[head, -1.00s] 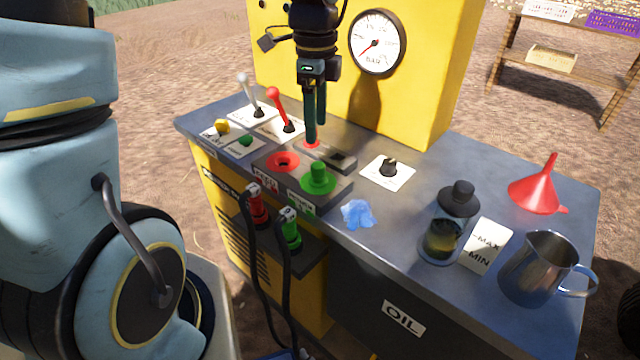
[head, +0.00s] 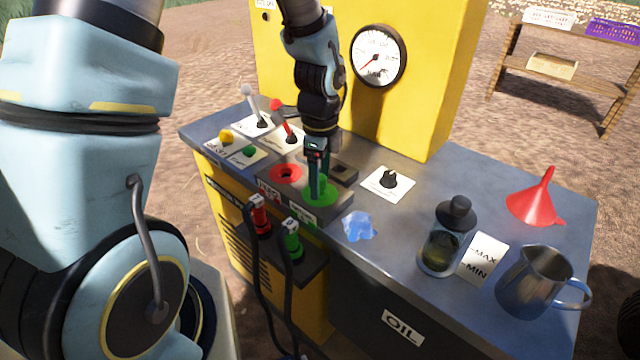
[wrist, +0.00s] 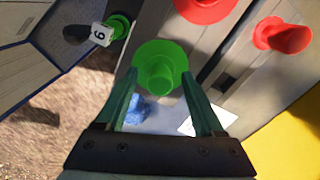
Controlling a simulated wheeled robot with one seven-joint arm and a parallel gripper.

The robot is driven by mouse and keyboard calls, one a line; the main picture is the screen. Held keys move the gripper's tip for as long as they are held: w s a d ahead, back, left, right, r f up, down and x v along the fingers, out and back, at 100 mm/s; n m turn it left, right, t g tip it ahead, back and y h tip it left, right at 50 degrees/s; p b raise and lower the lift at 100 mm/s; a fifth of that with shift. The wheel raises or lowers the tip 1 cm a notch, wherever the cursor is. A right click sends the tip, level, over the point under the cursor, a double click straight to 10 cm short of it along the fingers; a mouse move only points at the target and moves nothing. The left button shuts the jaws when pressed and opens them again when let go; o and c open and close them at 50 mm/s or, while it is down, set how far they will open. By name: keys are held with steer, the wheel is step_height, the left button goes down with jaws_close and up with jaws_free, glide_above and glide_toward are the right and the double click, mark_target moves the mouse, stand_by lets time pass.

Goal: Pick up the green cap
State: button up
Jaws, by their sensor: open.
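The green cap (head: 322,191) sits on the grey block on the bench, with a wide round flange and a raised knob. In the wrist view the green cap (wrist: 160,70) lies just beyond and between my fingertips. My gripper (head: 318,185) points down at the cap, and its fingers partly hide the knob in the head view. In the wrist view my gripper (wrist: 162,85) has its two green fingers spread apart, one on each side of the knob. I cannot tell whether a finger touches the cap.
Red and green hose plugs (head: 291,238) stand in front. A blue crumpled cloth (head: 358,226), a black knob (head: 389,179), an oil bottle (head: 447,240), a metal jug (head: 540,278) and a red funnel (head: 537,201) are to the right.

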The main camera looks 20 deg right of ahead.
steer(key=shift+c, duration=0.4)
jaws_close()
